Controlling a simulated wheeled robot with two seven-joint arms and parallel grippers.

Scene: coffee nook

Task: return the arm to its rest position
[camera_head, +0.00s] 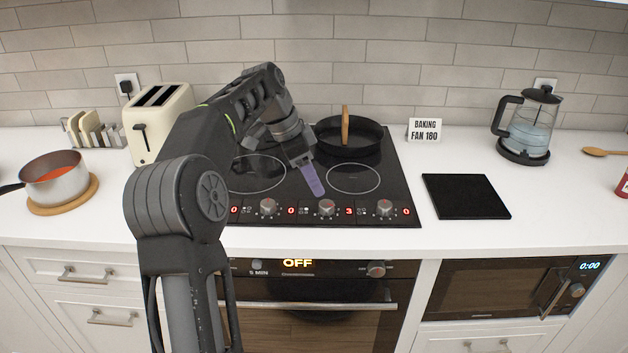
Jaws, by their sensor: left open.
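My left arm (180,200) rises from the bottom left and bends over the stove toward the right. My left gripper (313,182) points down above the front part of the black cooktop, just behind a control knob (326,207). Its lavender finger shows; the other finger is mostly hidden. The gripper is open, and nothing shows in it. I cannot tell whether the finger touches the cooktop or the knob. My right gripper is not in view.
A black pan (352,150) stands on the back right burner. A toaster (157,122), a saucepan (58,180) on a wooden trivet and a letter-rack-like holder (95,133) are at left. A kettle (533,125) and a black mat (466,196) are at right.

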